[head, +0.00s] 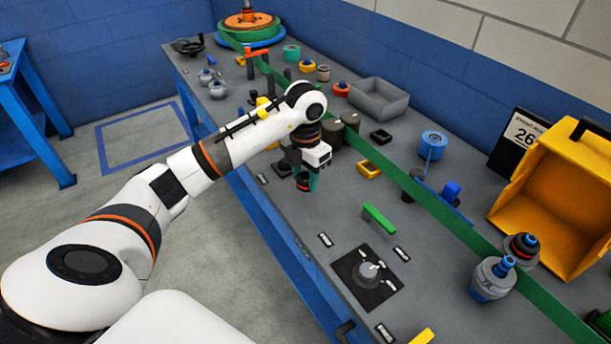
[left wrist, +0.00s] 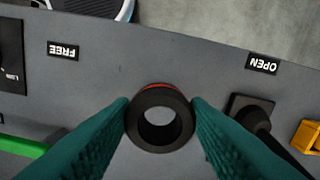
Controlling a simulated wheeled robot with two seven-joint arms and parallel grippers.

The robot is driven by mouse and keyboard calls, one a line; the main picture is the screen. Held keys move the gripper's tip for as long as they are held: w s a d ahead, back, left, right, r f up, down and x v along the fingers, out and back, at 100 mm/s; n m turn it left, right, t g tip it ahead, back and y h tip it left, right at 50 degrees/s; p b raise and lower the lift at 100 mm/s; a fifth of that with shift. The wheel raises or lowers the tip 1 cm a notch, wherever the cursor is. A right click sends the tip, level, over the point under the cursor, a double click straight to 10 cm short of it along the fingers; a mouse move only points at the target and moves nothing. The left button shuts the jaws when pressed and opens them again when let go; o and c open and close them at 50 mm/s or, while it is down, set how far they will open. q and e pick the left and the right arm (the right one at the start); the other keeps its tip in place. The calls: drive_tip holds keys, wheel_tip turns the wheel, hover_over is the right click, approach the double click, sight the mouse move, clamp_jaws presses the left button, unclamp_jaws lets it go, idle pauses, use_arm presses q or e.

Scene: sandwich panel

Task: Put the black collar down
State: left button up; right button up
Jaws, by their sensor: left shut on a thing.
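The black collar (left wrist: 160,144) is a short thick ring with a reddish-orange band, seen nearly end-on in the left wrist view. The teal fingers of my left gripper (left wrist: 161,122) are shut on it from both sides. In the head view my left gripper (head: 305,181) points down over the near part of the grey bench top (head: 340,222), with the dark collar low between its fingers. I cannot tell whether the collar touches the bench. My right gripper is not in view.
A FREE label (left wrist: 62,51) and an OPEN label (left wrist: 262,64) lie on the bench. A green bar (head: 379,218) and a black square plate with a grey knob (head: 368,272) are nearer. A yellow square frame (head: 368,169) is close right. A long green strip (head: 412,188) runs along the bench.

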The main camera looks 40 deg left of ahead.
sight(304, 198)
use_arm(q)
drive_tip(key=shift+f, duration=0.35)
drive_tip(key=f, duration=0.3)
drive_tip(key=shift+a+f, duration=0.1)
drive_tip(key=shift+a, duration=0.15)
drive_tip(key=shift+f, duration=0.55)
drive_tip(key=o, duration=1)
drive_tip(key=shift+r, duration=0.1)
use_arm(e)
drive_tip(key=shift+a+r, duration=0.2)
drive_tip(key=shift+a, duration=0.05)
